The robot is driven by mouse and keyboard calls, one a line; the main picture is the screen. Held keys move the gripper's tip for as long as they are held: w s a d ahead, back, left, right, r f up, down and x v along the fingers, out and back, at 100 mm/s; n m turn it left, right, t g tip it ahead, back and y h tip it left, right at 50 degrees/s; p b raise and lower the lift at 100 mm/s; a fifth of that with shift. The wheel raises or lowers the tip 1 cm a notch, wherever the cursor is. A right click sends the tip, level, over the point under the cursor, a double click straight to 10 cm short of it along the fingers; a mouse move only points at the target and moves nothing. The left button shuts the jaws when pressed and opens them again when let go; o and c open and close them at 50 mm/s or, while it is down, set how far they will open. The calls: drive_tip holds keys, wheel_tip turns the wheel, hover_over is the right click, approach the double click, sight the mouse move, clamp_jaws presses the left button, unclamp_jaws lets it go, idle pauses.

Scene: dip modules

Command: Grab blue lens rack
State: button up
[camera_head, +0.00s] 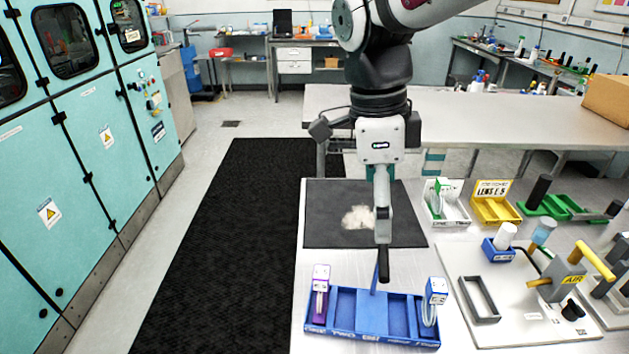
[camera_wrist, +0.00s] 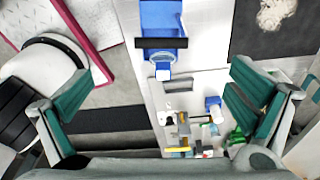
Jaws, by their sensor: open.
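The blue lens rack (camera_head: 345,325) is a long blue tray at the table's front edge. A purple-topped piece (camera_head: 320,285) stands in its left end and a blue-topped piece (camera_head: 437,292) in its right end; the middle slots look empty. A thin blue post rises from it to what looks like a dark handle bar (camera_head: 383,265). In the wrist view the rack (camera_wrist: 160,15) shows at top centre with the dark bar (camera_wrist: 161,43) across it. My gripper (camera_head: 383,235) is above the rack, seen edge-on. Its teal-padded fingers (camera_wrist: 165,100) are wide apart with nothing held.
A dark mat (camera_head: 325,215) lies behind the rack. White (camera_head: 447,212), yellow (camera_head: 495,208) and green (camera_head: 560,207) trays stand at the back right. A board with an air fixture (camera_head: 515,310) lies right of the rack. Green-blue cabinets (camera_head: 85,150) stand at left.

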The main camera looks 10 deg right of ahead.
sight(384, 256)
drive_tip(key=f, duration=0.4)
drive_tip(key=d+f, duration=0.1)
drive_tip(key=f, duration=0.3)
drive_tip(key=d+f, duration=0.1)
drive_tip(key=f, duration=0.3)
drive_tip(key=shift+s, duration=0.25)
drive_tip(key=c, duration=1.9)
